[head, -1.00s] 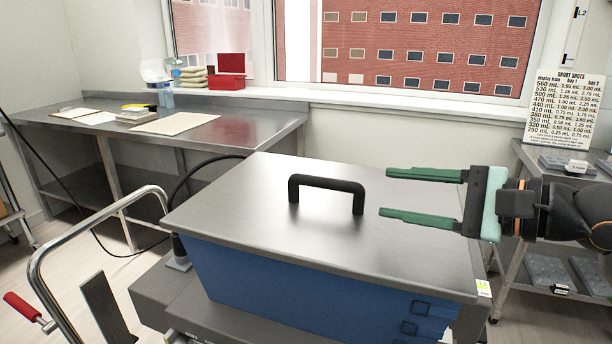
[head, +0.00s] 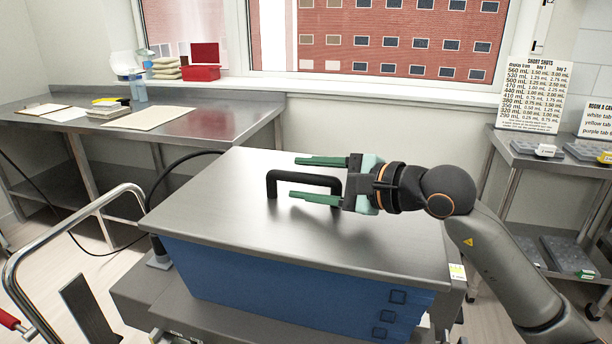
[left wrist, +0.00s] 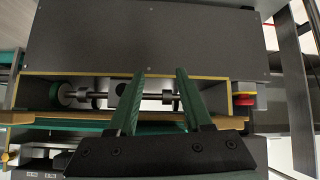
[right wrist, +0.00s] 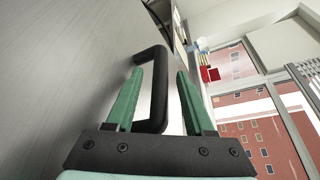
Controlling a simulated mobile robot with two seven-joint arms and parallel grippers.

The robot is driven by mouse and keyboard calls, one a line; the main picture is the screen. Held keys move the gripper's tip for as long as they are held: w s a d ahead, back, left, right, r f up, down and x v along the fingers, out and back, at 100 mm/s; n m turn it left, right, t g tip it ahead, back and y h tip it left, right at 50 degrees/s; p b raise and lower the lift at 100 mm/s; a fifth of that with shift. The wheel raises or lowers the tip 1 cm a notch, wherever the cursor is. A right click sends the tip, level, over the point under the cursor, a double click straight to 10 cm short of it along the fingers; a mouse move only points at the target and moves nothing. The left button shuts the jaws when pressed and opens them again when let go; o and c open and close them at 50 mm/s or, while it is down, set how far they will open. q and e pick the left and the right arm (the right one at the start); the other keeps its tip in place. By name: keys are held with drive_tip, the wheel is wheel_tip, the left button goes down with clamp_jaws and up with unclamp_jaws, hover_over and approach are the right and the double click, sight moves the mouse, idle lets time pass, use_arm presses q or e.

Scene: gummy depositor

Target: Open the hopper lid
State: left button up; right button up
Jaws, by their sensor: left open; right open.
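The hopper lid (head: 330,225) is a flat grey metal plate lying shut on the blue hopper (head: 290,285). Its black bar handle (head: 300,178) stands on top of the lid. My right gripper (head: 304,177) is open at the handle, its green fingers pointing left, one on the far side and one on the near side of the bar. In the right wrist view the handle (right wrist: 156,95) shows between the two open fingers (right wrist: 155,88). My left gripper (left wrist: 162,95) is open and empty in the left wrist view, facing a machine; it is out of the head view.
A bent metal rail (head: 62,232) rises at the front left. A shelf unit (head: 540,165) stands at the right. The left wrist view shows a shaft in a machine frame (left wrist: 40,117).

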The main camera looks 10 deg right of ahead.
drive_tip(key=shift+w+a, duration=0.1)
drive_tip(key=shift+a, duration=0.05)
clamp_jaws()
idle(0.4)
idle(1.0)
